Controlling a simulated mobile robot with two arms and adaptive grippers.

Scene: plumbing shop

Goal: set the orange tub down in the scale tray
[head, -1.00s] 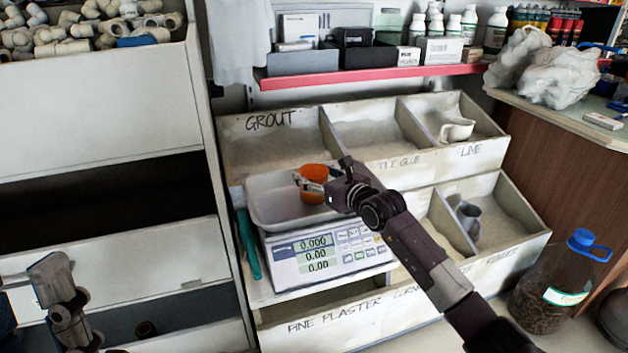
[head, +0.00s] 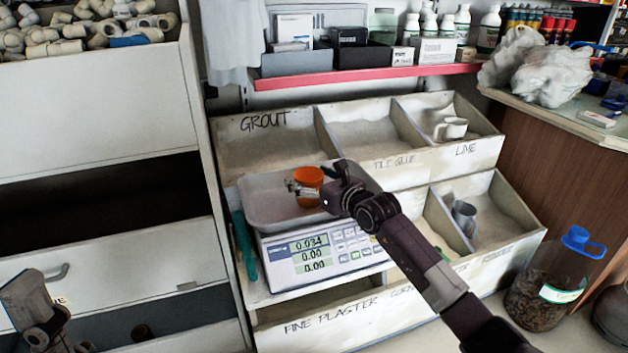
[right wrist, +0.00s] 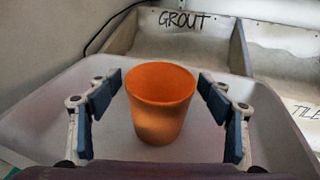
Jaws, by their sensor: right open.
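The orange tub (head: 308,184) stands upright in the white scale tray (head: 258,200). In the right wrist view the tub (right wrist: 160,112) rests on the floor of the tray (right wrist: 45,115). My right gripper (right wrist: 160,85) is open, with one finger on each side of the tub and a visible gap on both sides. In the head view the right gripper (head: 312,182) partly covers the tray's right side. The scale (head: 325,258) shows 0.034 on its top line. Part of my left arm (head: 35,312) shows at the lower left; its fingers are not clear.
Bins marked GROUT, TILE GLUE and LIME stand behind the tray, with a white scoop (head: 450,129) in the LIME bin. A grey scoop (head: 464,217) lies in a lower bin. A green-handled tool (head: 244,246) lies left of the scale. A blue-lidded jar (head: 552,285) stands right.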

